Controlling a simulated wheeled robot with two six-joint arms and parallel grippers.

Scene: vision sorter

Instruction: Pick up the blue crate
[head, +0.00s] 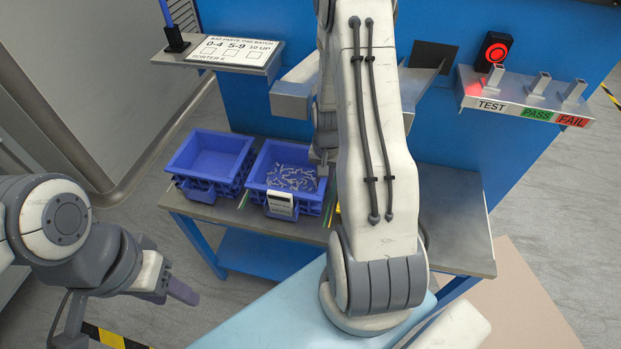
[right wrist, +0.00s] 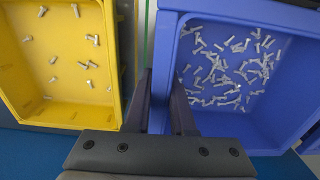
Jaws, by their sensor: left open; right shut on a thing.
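A blue crate (head: 256,184) holding several small grey screws stands on the metal bench, with a white label on its front. A second blue crate (head: 211,154) beside it on the left looks empty. In the right wrist view, my right gripper (right wrist: 162,78) is shut on the side wall of the blue crate with the screws (right wrist: 285,118), one finger on each side of the wall. In the head view my right arm hides most of that gripper. My left gripper (head: 180,291) is open and empty, low at the left, away from the crates.
A yellow crate (right wrist: 112,60) with several screws stands next to the gripped wall, mostly hidden by my arm in the head view. The bench's right part (head: 455,225) is bare. Behind is a blue panel with a TEST, PASS, FAIL shelf (head: 520,108) and a sign shelf (head: 235,55).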

